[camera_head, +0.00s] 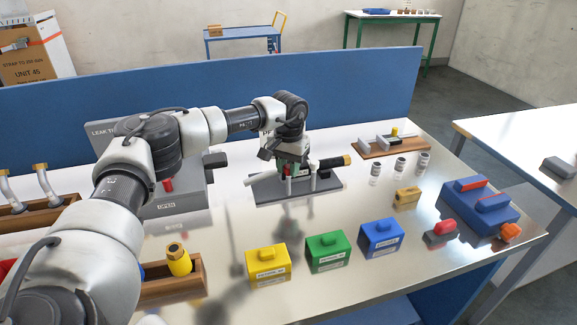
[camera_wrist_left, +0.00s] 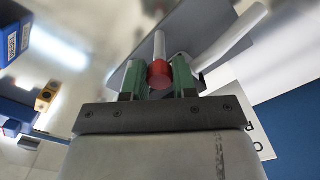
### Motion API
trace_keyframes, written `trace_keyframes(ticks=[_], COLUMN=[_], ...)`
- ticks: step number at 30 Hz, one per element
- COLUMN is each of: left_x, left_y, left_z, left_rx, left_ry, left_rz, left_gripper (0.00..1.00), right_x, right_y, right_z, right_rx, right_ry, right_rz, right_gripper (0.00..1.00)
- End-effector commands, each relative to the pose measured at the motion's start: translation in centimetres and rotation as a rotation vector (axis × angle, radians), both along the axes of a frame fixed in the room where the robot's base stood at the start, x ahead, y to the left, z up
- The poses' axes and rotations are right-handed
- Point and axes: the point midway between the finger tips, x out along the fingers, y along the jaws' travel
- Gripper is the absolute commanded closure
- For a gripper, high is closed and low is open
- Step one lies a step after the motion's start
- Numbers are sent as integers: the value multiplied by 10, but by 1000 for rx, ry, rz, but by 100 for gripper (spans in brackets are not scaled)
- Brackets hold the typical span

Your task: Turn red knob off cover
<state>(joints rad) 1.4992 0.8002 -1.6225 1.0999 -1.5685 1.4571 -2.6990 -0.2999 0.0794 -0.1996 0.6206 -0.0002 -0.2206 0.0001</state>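The red knob (camera_wrist_left: 160,74) sits between the green fingers of my left gripper (camera_wrist_left: 159,82) in the left wrist view, with a finger against each side. A pale rod shows behind the knob. In the head view my left gripper (camera_head: 293,171) points down over a fixture on a dark grey plate (camera_head: 318,187). The fixture has a white tube (camera_head: 262,178) at its left and a black part with a brass end (camera_head: 335,162) at its right. The knob is mostly hidden there, and I cannot make out the cover clearly. My right gripper is not in view.
A grey box with a red handle (camera_head: 168,185) stands left of the fixture, partly behind my arm. Yellow (camera_head: 267,264), green (camera_head: 328,252) and blue (camera_head: 381,238) boxes stand in front. Metal cylinders (camera_head: 400,166) and a wooden rack (camera_head: 385,149) are to the right. A blue panel (camera_head: 360,85) runs behind.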

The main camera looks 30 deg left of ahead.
Motion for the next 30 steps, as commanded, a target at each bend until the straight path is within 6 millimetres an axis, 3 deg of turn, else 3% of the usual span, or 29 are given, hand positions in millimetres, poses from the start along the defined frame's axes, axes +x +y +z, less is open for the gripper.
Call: trace_keyframes(ticks=[1,5,17,30], left_x=[0,0,0,1], left_y=[0,0,0,0], left_z=[0,0,1,2], left_rx=[0,0,-2,-1], left_ry=[0,0,-1,-1], left_rz=[0,0,89,461], left_gripper=[81,98,98,98], right_x=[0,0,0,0], right_y=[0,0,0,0], right_z=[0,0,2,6], right_rx=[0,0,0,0], right_ry=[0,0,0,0], right_rz=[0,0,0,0], right_gripper=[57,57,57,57])
